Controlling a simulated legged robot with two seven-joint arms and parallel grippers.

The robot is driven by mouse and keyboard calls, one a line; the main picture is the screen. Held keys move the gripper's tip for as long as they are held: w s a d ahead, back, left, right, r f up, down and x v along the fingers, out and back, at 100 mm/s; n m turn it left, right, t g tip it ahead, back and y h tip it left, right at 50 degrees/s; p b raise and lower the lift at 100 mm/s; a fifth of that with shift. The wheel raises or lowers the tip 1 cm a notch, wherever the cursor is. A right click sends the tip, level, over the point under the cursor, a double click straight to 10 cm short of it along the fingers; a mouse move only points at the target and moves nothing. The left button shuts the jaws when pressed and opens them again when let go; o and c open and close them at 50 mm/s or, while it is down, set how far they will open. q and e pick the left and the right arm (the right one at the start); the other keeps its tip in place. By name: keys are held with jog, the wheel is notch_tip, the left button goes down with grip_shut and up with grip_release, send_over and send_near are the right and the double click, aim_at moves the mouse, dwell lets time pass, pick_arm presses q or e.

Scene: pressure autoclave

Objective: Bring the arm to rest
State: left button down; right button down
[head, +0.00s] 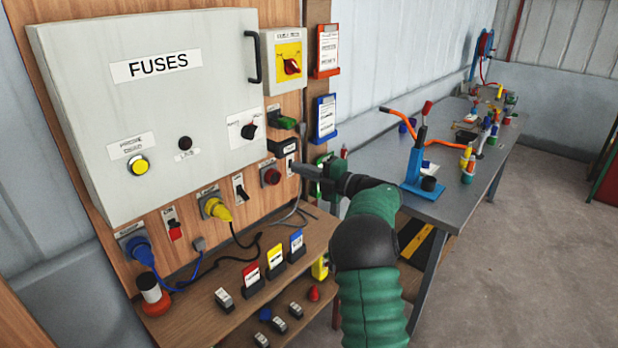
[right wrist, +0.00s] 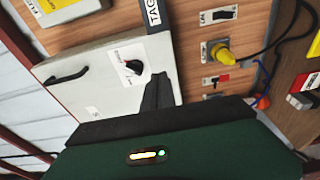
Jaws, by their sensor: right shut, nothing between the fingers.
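My right arm (head: 370,255), green with black joints, comes up from the bottom of the head view. Its dark gripper (head: 300,170) points left and is shut and empty, in front of the lower right part of the wooden panel, near the switches. In the right wrist view the dark fingers (right wrist: 160,78) are closed together in front of the fuse box (right wrist: 100,85). I cannot tell from these frames whether the fingers touch the panel. My left gripper is not in view.
The white fuse box (head: 160,100) with a black handle hangs on the panel. Below it a wooden shelf (head: 215,260) holds colored cards and small fuses. A blue plug (head: 138,250) and a yellow plug (head: 217,209) trail cables.

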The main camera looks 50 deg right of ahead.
jog(key=a+f+m+g+h, duration=0.6)
jog(key=a+f+m+g, duration=0.1)
jog(key=a+f+m, duration=1.1)
jog(key=s+a+f+g+y, duration=0.1)
jog(key=s+a+f+g, duration=0.3)
jog(key=s+a, duration=0.6)
jog(key=s+a+f+m+g+y, duration=0.1)
jog(key=s+a+f+g, duration=0.3)
jog(key=s+a, duration=0.7)
jog(key=shift+s+f+m+y, duration=0.3)
jog(key=shift+s+f+y, duration=0.1)
jog(key=shift+f+y, duration=0.4)
